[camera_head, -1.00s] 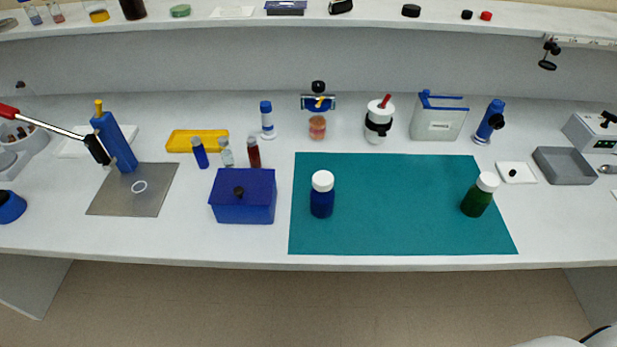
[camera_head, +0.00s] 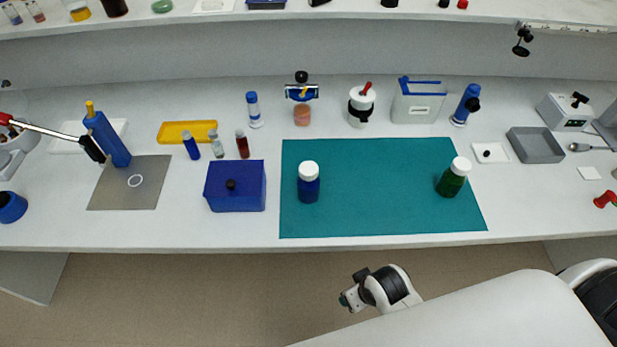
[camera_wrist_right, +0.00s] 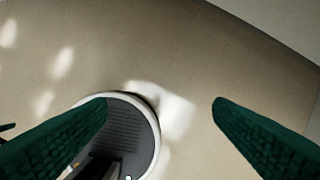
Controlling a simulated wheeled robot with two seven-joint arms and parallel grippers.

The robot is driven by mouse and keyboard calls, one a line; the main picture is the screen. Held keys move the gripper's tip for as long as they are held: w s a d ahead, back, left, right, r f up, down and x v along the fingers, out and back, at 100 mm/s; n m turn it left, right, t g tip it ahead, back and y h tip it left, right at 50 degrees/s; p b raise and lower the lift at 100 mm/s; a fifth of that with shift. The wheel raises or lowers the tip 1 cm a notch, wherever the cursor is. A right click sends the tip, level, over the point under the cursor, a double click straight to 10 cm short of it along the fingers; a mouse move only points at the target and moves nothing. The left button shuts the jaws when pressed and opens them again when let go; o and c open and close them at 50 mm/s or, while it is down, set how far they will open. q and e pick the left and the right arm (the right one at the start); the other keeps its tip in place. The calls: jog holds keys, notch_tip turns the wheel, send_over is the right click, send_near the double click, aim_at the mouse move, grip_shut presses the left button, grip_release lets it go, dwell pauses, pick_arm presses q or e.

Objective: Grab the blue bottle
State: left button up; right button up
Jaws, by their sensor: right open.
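The blue bottle (camera_head: 308,189) with a white cap stands upright on the left part of the teal mat (camera_head: 380,222) in the head view. A green bottle (camera_head: 452,182) with a white cap stands on the right part of the same mat. In the right wrist view my right gripper (camera_wrist_right: 162,110) is open and empty, its two dark green fingers wide apart over the floor. In the head view my right arm comes in from the lower right, in front of the bench and well short of the blue bottle. My left gripper is not in view.
A dark blue box (camera_head: 236,187) stands left of the mat. Small vials (camera_head: 216,146) and a yellow tray (camera_head: 187,131) are behind it. A grey tray (camera_head: 535,146) lies to the right. The bench's front edge lies between my right arm and the mat.

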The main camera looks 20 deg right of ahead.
jog(key=w+a+r+y+p, duration=0.1)
jog(key=a+r, duration=0.1)
jog(key=r, duration=0.5)
jog(key=w+a+r+p, duration=0.1)
jog(key=w+a+r, duration=0.1)
jog(key=r, duration=0.5)
jog(key=w+a+r+n+y, duration=0.25)
jog(key=w+a+r, duration=0.45)
jog(key=a, duration=0.4)
notch_tip(320, 180, up, 7)
jog(key=m+g+h, duration=0.3)
jog(key=m+h, duration=0.1)
jog(key=m, duration=0.2)
send_over(309, 169)
jog(key=shift+s+a, duration=0.1)
jog(key=shift+a, duration=0.05)
jog(key=shift+f, duration=0.1)
notch_tip(309, 169, down, 6)
jog(key=shift+p, duration=0.95)
notch_tip(309, 169, down, 5)
jog(key=shift+r+p, duration=0.1)
jog(key=shift+p, duration=0.75)
jog(key=shift+f, duration=0.4)
jog(key=shift+c, duration=0.5)
